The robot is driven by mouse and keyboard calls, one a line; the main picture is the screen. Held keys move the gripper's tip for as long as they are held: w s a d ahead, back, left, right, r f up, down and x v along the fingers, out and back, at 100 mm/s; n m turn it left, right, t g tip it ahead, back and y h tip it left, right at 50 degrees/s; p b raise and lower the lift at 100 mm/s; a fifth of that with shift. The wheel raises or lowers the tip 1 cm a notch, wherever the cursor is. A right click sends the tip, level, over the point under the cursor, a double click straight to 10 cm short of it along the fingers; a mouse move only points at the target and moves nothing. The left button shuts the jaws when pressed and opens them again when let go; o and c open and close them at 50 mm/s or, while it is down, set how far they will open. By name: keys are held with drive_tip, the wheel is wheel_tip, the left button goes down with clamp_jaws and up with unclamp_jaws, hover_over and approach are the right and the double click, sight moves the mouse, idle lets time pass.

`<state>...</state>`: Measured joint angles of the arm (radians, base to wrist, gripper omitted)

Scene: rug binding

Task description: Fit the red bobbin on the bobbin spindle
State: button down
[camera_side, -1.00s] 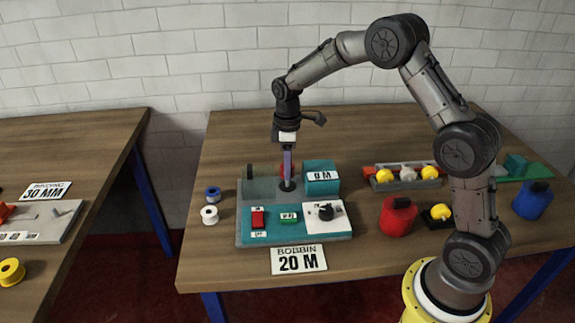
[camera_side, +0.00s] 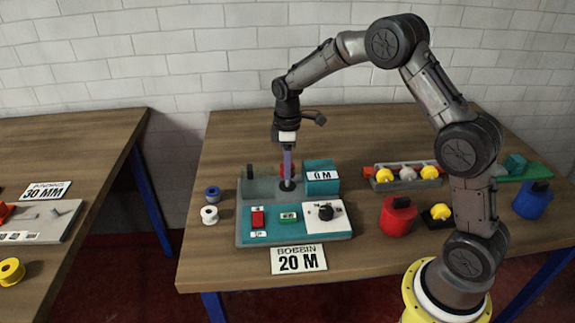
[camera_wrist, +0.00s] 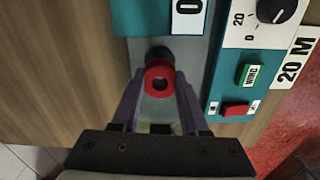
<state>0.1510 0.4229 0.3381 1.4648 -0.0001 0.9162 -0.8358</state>
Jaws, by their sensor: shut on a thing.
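The red bobbin (camera_wrist: 159,82) is held between the two purple fingers of my gripper (camera_wrist: 159,100) in the wrist view, its hole facing the camera. In the side view my gripper (camera_side: 287,172) points straight down over the machine, and the fingers hide nearly all of the bobbin. A dark round base (camera_side: 287,185), seemingly that of the bobbin spindle, shows just below the fingertips. In the wrist view a dark round part (camera_wrist: 158,55) shows just beyond the bobbin, partly covered by it. I cannot tell whether the bobbin is around the spindle.
The teal block marked 0 M (camera_side: 321,178) stands close right of the fingers. The machine's front panel (camera_side: 270,233) has red and green buttons and a dial. Blue (camera_side: 212,194) and white (camera_side: 209,215) spools stand left.

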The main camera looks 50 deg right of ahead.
drive_tip(key=shift+f, duration=1.85)
drive_tip(key=shift+c, duration=1.7)
unclamp_jaws()
drive_tip(key=shift+r, duration=0.15)
wheel_tip(320, 180, up, 14)
drive_tip(key=shift+f, duration=0.2)
